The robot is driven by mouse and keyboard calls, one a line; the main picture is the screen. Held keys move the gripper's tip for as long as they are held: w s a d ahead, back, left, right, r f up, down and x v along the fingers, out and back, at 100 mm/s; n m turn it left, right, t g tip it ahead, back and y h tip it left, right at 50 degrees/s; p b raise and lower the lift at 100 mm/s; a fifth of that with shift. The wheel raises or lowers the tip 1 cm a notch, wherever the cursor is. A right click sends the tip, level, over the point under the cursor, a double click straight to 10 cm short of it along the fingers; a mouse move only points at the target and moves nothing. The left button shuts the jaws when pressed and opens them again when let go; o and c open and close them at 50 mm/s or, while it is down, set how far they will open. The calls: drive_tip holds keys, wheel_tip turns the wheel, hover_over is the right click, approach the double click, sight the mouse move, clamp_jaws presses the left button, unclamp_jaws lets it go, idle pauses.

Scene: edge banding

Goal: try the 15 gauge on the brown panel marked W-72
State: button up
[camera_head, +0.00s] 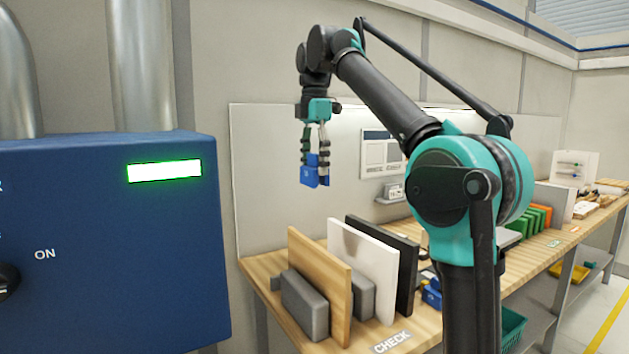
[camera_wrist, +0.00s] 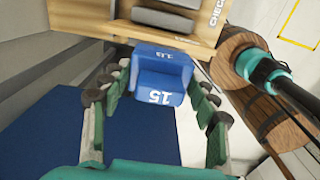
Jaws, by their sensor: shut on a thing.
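My gripper (camera_head: 315,158) is raised above the near left end of the bench, shut on a blue gauge (camera_head: 309,178). In the wrist view the gauge (camera_wrist: 160,82) shows a white 15 and sits between both fingers. A light brown wooden panel (camera_head: 322,285) stands upright on the bench, below the gauge and apart from it. A grey block (camera_head: 304,306) stands against its front face and another (camera_head: 362,295) behind it. No W-72 mark is legible. In the wrist view a grey block (camera_wrist: 163,17) shows beyond the gauge.
A white panel (camera_head: 362,258) and a black panel (camera_head: 407,270) stand upright beside the brown one. A CHECK label (camera_head: 393,342) is on the bench front. More blue gauges (camera_head: 432,294) lie behind my arm. A blue machine box (camera_head: 110,250) with a lit green display stands at left.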

drive_tip(key=shift+w+r, duration=0.1)
drive_tip(key=shift+r, duration=3.75)
drive_tip(key=shift+s, duration=0.25)
